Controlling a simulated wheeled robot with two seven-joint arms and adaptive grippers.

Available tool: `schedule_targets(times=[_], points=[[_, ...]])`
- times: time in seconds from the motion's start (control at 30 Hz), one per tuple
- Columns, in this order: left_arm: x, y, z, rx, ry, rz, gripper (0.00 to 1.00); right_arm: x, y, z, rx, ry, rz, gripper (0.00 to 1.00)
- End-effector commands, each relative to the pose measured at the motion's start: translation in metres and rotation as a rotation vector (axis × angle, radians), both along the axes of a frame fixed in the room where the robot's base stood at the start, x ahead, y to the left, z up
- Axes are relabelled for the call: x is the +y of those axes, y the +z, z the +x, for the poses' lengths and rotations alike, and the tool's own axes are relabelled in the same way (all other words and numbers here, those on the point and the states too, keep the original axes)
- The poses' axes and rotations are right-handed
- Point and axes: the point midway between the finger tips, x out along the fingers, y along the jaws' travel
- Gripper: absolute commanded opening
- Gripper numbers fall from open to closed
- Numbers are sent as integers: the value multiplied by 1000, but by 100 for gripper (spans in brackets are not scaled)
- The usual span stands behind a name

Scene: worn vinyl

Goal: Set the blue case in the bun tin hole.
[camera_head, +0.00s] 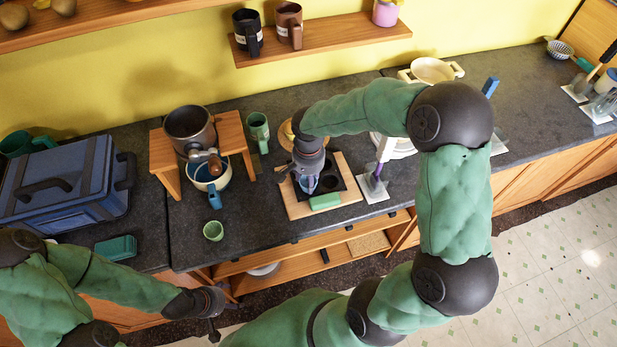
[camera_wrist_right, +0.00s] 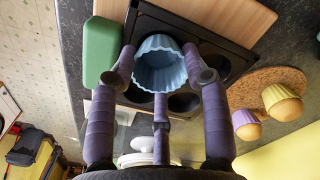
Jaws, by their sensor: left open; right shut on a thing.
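The fluted pale blue case (camera_wrist_right: 160,66) sits between the purple fingers of my right gripper (camera_wrist_right: 160,85), which is shut on it. In the head view this gripper (camera_head: 307,181) points down over the dark bun tin (camera_head: 326,170), and only a bit of the blue case (camera_head: 308,186) shows. The bun tin (camera_wrist_right: 215,42) also shows in the wrist view, with dark round holes around the case. I cannot tell whether the case is above a hole or partly in it. My left gripper (camera_head: 213,316) is open and empty in front of the counter, at lower left.
In the wrist view, a purple case (camera_wrist_right: 246,124) and a yellow case (camera_wrist_right: 281,102) stand on a cork mat (camera_wrist_right: 262,83). A small green cup (camera_head: 213,231) stands left on the counter.

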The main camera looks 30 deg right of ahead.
Motion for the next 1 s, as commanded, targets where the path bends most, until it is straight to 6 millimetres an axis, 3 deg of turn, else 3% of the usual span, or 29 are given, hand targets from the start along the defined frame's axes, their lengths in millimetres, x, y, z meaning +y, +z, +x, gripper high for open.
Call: schedule_targets(times=[1.0], points=[[0, -10, 0, 0, 0, 0, 72, 0, -11, 0, 0, 0, 0, 21]])
